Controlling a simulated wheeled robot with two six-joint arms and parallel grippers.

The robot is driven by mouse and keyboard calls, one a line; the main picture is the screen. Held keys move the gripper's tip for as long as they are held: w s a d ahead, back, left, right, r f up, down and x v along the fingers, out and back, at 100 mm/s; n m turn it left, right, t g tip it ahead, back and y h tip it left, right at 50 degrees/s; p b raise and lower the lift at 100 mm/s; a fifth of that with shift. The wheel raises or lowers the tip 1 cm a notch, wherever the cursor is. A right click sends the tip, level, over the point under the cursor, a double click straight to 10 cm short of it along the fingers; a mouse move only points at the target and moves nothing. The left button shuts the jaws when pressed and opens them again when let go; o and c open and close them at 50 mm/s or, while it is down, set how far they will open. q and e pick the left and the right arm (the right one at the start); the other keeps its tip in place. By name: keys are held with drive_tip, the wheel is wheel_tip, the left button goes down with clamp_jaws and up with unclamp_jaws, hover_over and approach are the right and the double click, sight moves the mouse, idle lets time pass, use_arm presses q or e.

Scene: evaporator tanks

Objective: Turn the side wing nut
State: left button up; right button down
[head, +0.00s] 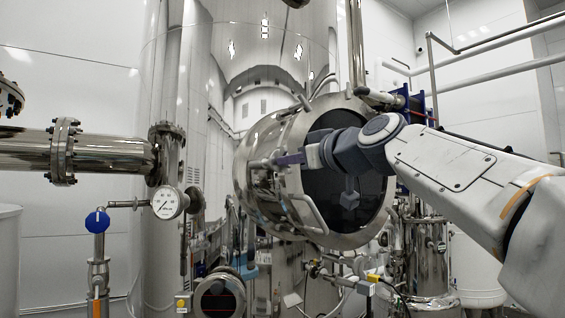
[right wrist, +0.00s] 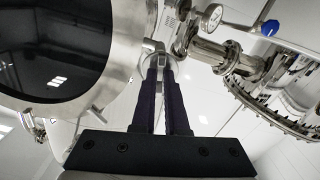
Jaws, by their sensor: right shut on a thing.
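The side wing nut (right wrist: 152,46) is a small metal piece at the rim of the round tank hatch, just beyond my fingertips in the right wrist view. In the head view it lies at the hatch's left side (head: 256,164), partly hidden by the fingers. The hatch (head: 309,222) has a shiny steel rim and a dark window. My right gripper (head: 278,160) reaches across the front of the hatch from the right. Its two dark fingers (right wrist: 162,66) are close together and shut on the wing nut. My left gripper is not in view.
A pressure gauge (head: 167,203) and a blue-knobbed valve (head: 97,221) stand left of the hatch. A thick flanged pipe (head: 110,153) runs in from the left. A curved handle (head: 309,213) sticks out from the hatch below my gripper.

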drive_tip(key=shift+n+b, duration=0.55)
drive_tip(key=shift+n, duration=0.55)
drive_tip(key=shift+n+b, duration=0.6)
drive_tip(key=shift+n, duration=0.6)
